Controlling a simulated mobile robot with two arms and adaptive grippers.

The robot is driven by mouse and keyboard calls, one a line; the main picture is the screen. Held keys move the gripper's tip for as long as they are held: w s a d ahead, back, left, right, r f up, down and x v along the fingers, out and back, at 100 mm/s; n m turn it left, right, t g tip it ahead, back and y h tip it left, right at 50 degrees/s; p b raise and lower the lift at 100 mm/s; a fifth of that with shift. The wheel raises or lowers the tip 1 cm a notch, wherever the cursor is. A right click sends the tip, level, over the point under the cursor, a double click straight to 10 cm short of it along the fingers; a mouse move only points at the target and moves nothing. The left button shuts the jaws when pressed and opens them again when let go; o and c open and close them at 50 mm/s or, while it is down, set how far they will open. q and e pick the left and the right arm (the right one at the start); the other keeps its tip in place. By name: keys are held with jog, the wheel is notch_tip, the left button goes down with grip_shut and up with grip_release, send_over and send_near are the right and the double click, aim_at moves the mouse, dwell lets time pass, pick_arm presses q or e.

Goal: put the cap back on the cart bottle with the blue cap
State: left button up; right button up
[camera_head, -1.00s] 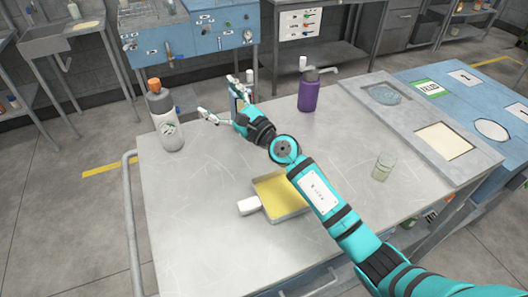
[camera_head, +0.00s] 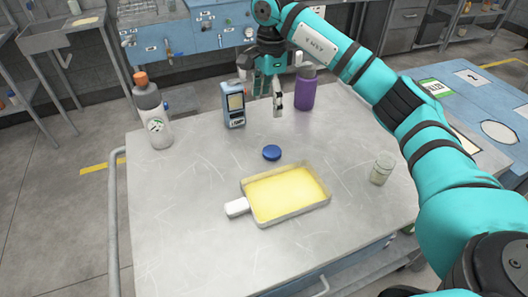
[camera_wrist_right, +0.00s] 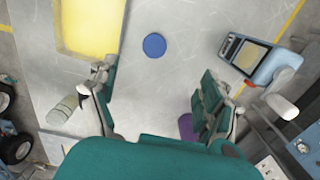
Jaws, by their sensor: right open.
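The blue cap (camera_head: 272,152) lies flat on the cart top (camera_head: 190,200), behind the yellow tray. In the right wrist view the cap (camera_wrist_right: 154,46) lies ahead of the spread fingers, touched by neither. My right gripper (camera_head: 267,98) is open and empty, above the cart behind the cap; the wrist view shows both fingers (camera_wrist_right: 156,88) apart. My left gripper is not in view.
The blue handheld device (camera_head: 233,105) stands left of my gripper, a purple bottle (camera_head: 306,88) right of it. A grey-white bottle with an orange cap (camera_head: 152,112) stands at left. The yellow tray (camera_head: 243,190) and a glass (camera_head: 381,172) stand nearer.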

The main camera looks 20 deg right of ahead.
jog(key=shift+s+d+r, duration=0.1)
jog(key=shift+d+r, duration=0.05)
jog(key=shift+d, duration=0.1)
jog(key=p, duration=0.3)
send_over(271, 151)
notch_tip(271, 151, down, 12)
jog(key=shift+a+f, duration=0.1)
jog(key=shift+f, duration=0.05)
jog(key=shift+f, duration=0.2)
notch_tip(271, 151, down, 4)
jog(key=shift+s+r+p, duration=0.1)
jog(key=shift+r+p, duration=0.05)
jog(key=shift+p, duration=0.9)
jog(key=shift+f, duration=0.55)
